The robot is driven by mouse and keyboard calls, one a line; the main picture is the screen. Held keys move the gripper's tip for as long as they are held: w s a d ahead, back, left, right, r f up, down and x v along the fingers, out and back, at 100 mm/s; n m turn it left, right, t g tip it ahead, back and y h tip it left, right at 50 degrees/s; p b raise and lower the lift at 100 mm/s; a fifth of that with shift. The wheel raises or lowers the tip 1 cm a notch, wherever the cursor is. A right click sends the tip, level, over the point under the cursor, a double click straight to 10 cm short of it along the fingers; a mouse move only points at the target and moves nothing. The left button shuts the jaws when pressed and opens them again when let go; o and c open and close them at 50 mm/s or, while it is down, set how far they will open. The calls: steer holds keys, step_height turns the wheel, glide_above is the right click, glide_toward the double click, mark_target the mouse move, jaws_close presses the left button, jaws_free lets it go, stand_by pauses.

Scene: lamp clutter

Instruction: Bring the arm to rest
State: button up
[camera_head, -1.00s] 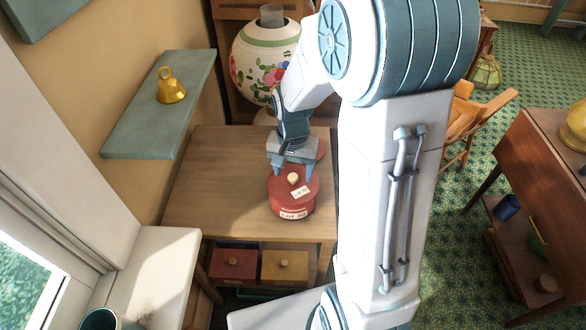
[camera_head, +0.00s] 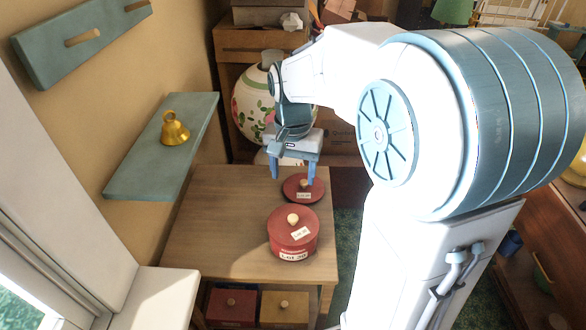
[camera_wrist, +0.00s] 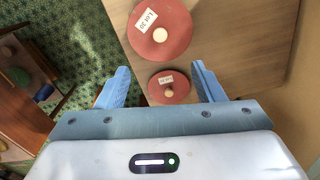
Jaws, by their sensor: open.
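My gripper (camera_head: 293,177) is open and empty, pointing down above the far part of the wooden table (camera_head: 215,225). Its fingers (camera_wrist: 162,85) stand wide apart in the wrist view. A round red pot (camera_head: 292,247) with a lid, a pale knob and lot labels stands upright on the table, nearer than my gripper. Its lid (camera_wrist: 178,20) shows near the top of the wrist view. A smaller red lid (camera_head: 292,188) with a brown knob and label lies behind the pot. It appears between my fingers in the wrist view (camera_wrist: 180,92), apart from them.
A gold bell (camera_head: 174,130) stands on a green wall shelf (camera_head: 135,175) at left. A large flowered vase (camera_head: 247,105) is behind my gripper. Red (camera_head: 231,308) and yellow (camera_head: 284,310) boxes sit under the table. The table's left part is clear.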

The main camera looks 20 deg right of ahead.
stand_by(0.5)
steer(key=s+n+t, duration=0.2)
steer(key=s+n, duration=0.3)
steer(key=s, duration=0.8)
steer(key=shift+s+r+n+t+p, duration=0.35)
steer(key=shift+n+t+p, duration=0.05)
steer(key=shift+p, duration=0.05)
